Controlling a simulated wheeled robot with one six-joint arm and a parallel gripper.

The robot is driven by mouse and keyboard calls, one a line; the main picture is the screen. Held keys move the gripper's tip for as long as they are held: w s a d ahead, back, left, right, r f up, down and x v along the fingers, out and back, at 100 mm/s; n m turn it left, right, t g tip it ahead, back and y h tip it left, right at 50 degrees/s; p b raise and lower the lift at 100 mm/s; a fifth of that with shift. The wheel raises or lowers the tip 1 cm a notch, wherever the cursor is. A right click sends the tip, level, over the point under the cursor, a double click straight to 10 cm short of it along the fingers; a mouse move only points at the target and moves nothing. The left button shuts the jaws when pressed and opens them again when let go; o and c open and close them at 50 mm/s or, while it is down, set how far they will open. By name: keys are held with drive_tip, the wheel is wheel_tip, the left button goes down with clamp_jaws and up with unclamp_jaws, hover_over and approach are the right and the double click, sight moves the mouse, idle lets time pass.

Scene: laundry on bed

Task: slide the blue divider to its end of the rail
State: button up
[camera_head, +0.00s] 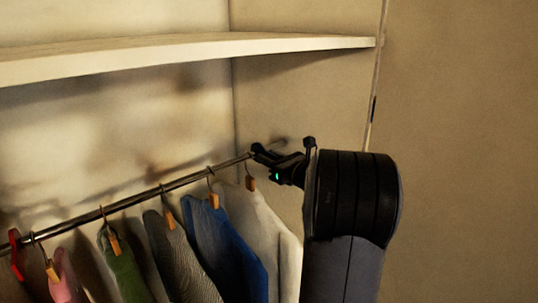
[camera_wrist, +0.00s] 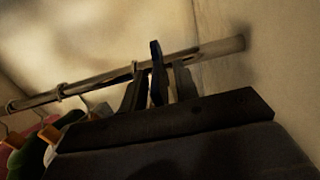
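My gripper (camera_head: 262,152) is at the rail near its right end, above the white garment. In the wrist view the fingers of my gripper (camera_wrist: 159,88) stand apart at the rail. A narrow dark upright piece (camera_wrist: 157,70) stands between them and rises above the rail; gaps show beside it. It may be the blue divider edge-on, but its colour is too dark to tell. No clearly blue divider shows elsewhere. The rail (camera_head: 135,203) is a metal bar, also seen in the wrist view (camera_wrist: 95,84).
Several garments hang from the rail, among them a blue one (camera_head: 222,245), a green one (camera_head: 122,268) and a white one (camera_head: 270,225) below my gripper. A red piece (camera_head: 15,245) is on the rail at far left. A shelf (camera_head: 200,48) runs above.

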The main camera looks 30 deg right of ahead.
drive_tip(key=shift+w+a, duration=0.1)
drive_tip(key=shift+w, duration=0.2)
drive_tip(key=shift+c, duration=0.6)
clamp_jaws()
